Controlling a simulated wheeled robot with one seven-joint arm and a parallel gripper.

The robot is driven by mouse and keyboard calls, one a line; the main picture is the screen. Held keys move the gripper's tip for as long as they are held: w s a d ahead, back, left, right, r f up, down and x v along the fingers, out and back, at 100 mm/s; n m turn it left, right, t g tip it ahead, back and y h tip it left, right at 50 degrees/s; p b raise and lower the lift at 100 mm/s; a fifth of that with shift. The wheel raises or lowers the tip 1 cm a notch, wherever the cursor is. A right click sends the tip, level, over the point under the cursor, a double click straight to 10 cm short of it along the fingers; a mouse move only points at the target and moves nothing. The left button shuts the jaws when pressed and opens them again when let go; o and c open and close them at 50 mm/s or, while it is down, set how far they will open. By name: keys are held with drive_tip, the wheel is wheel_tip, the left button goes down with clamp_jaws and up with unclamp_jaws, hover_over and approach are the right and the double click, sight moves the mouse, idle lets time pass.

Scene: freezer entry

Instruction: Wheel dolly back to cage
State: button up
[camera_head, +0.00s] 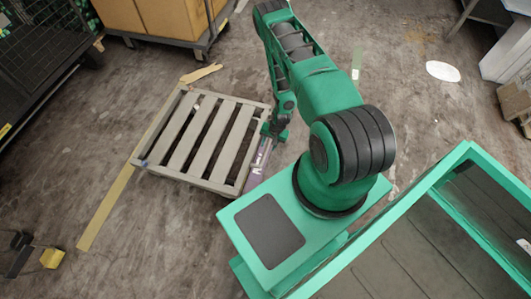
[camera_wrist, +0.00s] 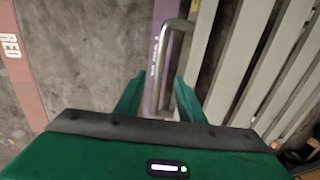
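The dolly (camera_head: 232,143) is a low grey slatted platform on the floor, left of my arm in the head view. Its slats (camera_wrist: 240,60) fill the right of the wrist view, beside a purple edge strip (camera_wrist: 165,20). A bent metal handle (camera_wrist: 158,70) stands at that edge. My gripper (camera_wrist: 157,97) is open, with one green finger on each side of the handle and visible gaps. In the head view my gripper (camera_head: 275,130) is at the dolly's right side. A black mesh cage (camera_head: 40,55) stands at the upper left.
A wheeled cart (camera_head: 200,45) with cardboard boxes (camera_head: 170,15) stands behind the dolly. Yellow strips (camera_head: 105,208) lie along its left side. A small yellow block (camera_head: 52,258) is at lower left. Floor between dolly and cage looks mostly clear. A cardboard box (camera_head: 515,100) is far right.

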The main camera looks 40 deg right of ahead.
sight(265, 153)
drive_tip(key=f, duration=0.2)
drive_tip(key=w+f, duration=0.1)
drive_tip(key=f, duration=0.2)
drive_tip(key=a+f, duration=0.1)
drive_tip(key=f, duration=0.2)
drive_tip(key=shift+w, duration=0.15)
clamp_jaws()
